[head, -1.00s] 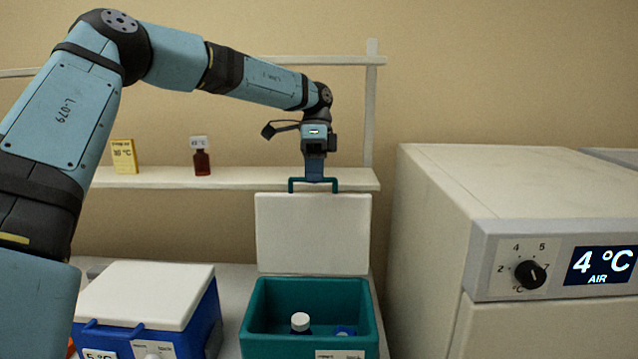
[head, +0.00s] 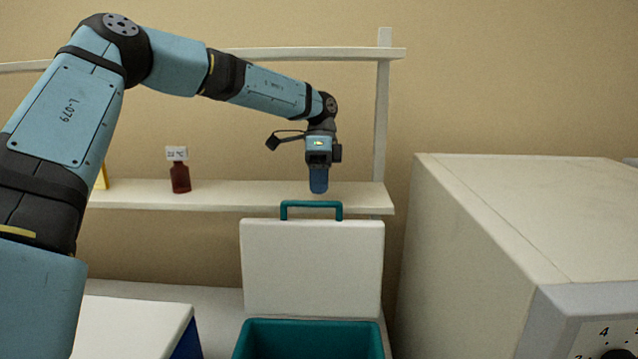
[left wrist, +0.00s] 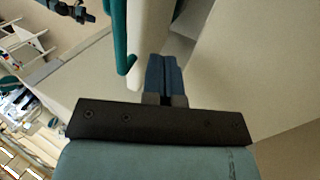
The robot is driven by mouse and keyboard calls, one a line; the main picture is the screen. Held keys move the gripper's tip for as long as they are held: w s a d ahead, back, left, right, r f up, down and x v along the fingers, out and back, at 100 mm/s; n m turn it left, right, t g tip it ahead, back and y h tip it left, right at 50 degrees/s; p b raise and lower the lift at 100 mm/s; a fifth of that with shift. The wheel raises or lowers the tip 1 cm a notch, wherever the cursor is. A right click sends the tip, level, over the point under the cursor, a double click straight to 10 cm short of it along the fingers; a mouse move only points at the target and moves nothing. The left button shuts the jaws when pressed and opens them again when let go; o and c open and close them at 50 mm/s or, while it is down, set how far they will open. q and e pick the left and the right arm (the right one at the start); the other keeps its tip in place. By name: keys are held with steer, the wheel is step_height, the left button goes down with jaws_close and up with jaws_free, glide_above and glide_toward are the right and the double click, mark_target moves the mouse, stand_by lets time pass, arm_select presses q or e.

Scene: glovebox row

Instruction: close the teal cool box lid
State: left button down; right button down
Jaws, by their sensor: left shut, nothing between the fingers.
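The teal cool box (head: 310,328) stands low in the head view, with only its rim and upper inside showing. Its white lid (head: 312,265) stands open and upright behind it, with a teal handle (head: 311,204) along the top edge. My left gripper (head: 318,190) is shut and empty, fingers pointing down. Its tips show just above the handle, with a small gap.
A blue cool box with a closed white lid (head: 130,325) is at lower left. A shelf (head: 240,199) behind carries a brown bottle (head: 180,177). A large cream appliance (head: 500,220) stands close on the right.

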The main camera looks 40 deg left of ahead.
arm_select(q)
steer(key=x, duration=0.7)
steer(key=shift+p, duration=0.45)
steer(key=shift+a+f, duration=0.1)
steer(key=shift+s, duration=0.1)
